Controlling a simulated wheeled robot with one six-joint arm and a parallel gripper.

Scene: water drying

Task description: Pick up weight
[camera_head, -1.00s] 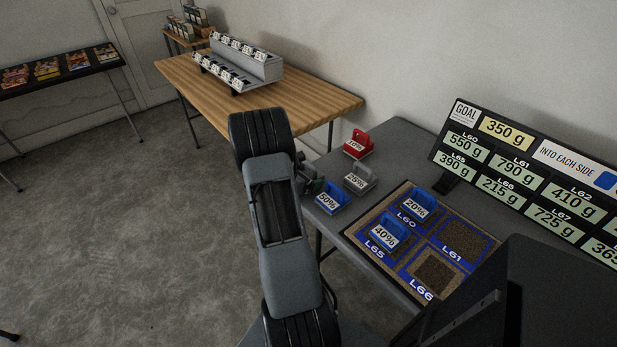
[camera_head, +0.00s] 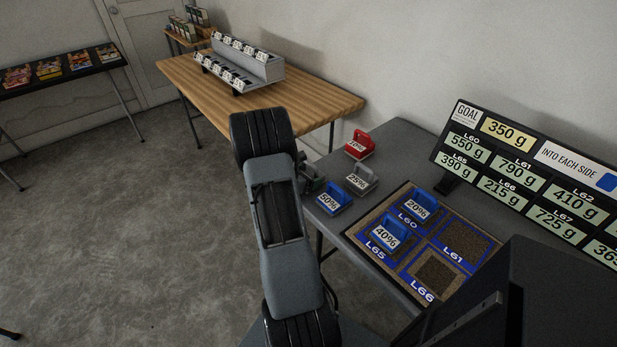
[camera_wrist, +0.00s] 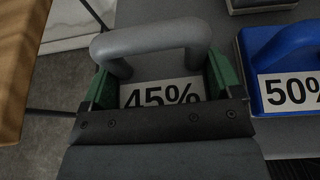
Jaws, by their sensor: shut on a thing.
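A grey weight (camera_wrist: 150,40) with a rounded handle and a white label reading 45% fills the middle of the wrist view. My gripper (camera_wrist: 162,74) has its green-padded fingers on either side of this weight and is shut on it. My gripper's dark front edge covers the bottom of the label. In the head view my arm hides most of the gripper and the 45% weight, left of the blue 50% weight (camera_head: 333,199). I cannot tell whether the held weight touches the grey table (camera_head: 398,137).
The blue 50% weight also stands close on the right in the wrist view (camera_wrist: 285,70). A grey 25% weight (camera_head: 361,180) and a red weight (camera_head: 360,146) are nearby. Blue 20% (camera_head: 421,207) and 40% (camera_head: 390,235) weights stand on the marked board (camera_head: 352,233). A wooden table (camera_head: 300,95) is behind.

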